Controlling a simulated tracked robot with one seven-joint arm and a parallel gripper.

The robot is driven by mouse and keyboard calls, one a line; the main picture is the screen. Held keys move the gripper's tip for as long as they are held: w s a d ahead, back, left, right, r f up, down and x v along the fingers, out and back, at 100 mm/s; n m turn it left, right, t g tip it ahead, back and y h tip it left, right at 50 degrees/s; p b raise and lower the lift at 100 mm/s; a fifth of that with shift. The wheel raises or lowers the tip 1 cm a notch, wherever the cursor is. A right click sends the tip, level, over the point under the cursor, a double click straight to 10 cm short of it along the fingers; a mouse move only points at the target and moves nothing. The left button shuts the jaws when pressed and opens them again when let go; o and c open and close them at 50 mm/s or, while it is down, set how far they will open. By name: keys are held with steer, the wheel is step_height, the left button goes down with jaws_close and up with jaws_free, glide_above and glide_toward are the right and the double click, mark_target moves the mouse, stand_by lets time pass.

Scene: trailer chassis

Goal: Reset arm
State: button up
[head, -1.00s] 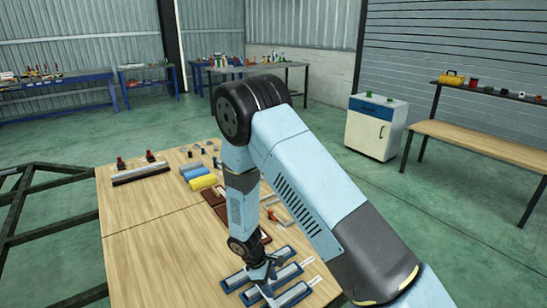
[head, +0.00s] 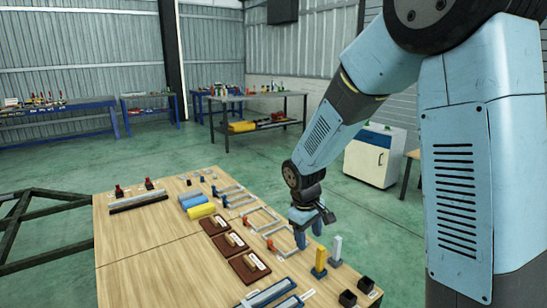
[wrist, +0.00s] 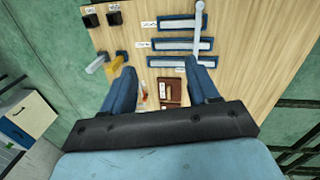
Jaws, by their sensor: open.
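My arm is folded high at the right of the head view. My gripper (head: 312,222) hangs over the right edge of the wooden table (head: 135,250). In the wrist view my gripper (wrist: 168,84) is open, its two blue fingers apart with nothing between them. Below and beyond the fingers are the tabletop and its items; none is touched as far as I can see. The gripper hides part of a clamp frame in the head view.
Brown blocks (head: 232,243), a yellow roll (head: 200,211), clamp frames (head: 263,219), yellow and white upright posts (head: 320,262) (head: 336,250) and black cubes (head: 348,298) stand on the table. Blue trays (head: 268,293) lie at the front. A cabinet (head: 372,155) stands behind. The table's left part is mostly clear.

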steer(key=s+d+r+m+t+y, duration=0.1)
steer(key=s+d+r+m, duration=0.1)
steer(key=s+d+r, duration=0.35)
steer(key=s+d+r+m+t, duration=0.1)
steer(key=s+d+r+m, duration=0.15)
steer(key=r, duration=0.55)
steer(key=s+d+r+m+t, duration=0.1)
steer(key=s+d+r+m, duration=0.1)
steer(key=s, duration=0.4)
steer(key=s+d+r+m+t, duration=0.1)
steer(key=s+d+r+m, duration=0.1)
steer(key=s+r, duration=0.3)
steer(key=shift+s+d+r, duration=0.3)
steer(key=shift+s+d, duration=0.55)
steer(key=shift+s, duration=0.3)
